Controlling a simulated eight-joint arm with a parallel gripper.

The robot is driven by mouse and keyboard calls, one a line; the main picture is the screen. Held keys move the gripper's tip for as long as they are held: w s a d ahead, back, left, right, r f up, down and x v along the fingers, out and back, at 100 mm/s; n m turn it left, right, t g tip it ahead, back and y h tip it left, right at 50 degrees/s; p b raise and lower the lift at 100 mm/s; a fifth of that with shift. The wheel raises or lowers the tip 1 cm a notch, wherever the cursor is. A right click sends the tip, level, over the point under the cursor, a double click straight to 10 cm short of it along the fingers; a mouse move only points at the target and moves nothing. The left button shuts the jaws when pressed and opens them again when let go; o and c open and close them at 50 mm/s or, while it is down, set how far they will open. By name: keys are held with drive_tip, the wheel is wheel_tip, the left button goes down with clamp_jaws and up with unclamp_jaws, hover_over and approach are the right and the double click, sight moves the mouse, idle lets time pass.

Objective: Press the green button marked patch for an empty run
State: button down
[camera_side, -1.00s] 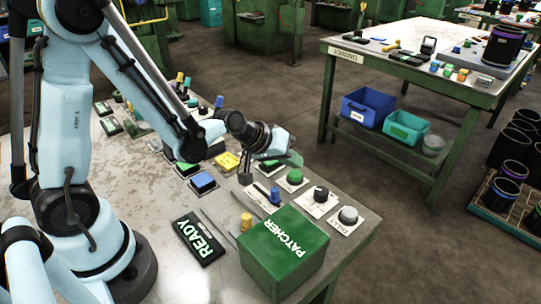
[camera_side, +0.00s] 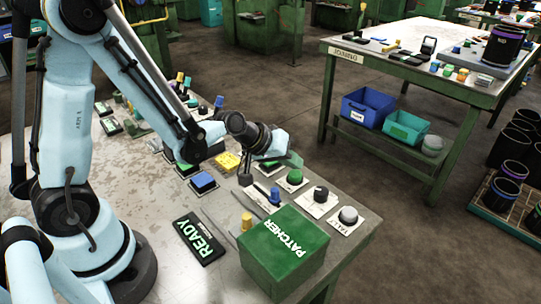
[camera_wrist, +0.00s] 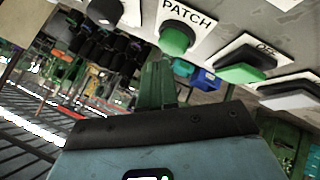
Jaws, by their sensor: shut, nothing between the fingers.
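The green button (camera_wrist: 175,39) sits on a white plate marked PATCH at the top of the wrist view. A round green button on a white plate (camera_side: 294,177) in the side view looks like the same one, but its label is not readable there. My gripper (camera_wrist: 157,68) has green fingers, shut and empty. In the side view my gripper (camera_side: 291,158) hangs over the bench just behind the round green button. The height gap is hard to judge.
A dark round button (camera_side: 320,194) and a grey one (camera_side: 348,215) stand to the right. A green box marked PATCHER (camera_side: 290,245) and a READY sign (camera_side: 199,239) are in front. Another green button (camera_wrist: 241,66) and a white one (camera_wrist: 290,93) show in the wrist view.

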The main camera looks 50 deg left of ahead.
sight(291, 174)
drive_tip(key=shift+f, duration=0.3)
drive_tip(key=shift+f, duration=0.4)
idle(0.6)
drive_tip(key=shift+r, duration=0.85)
drive_tip(key=shift+r, duration=2.5)
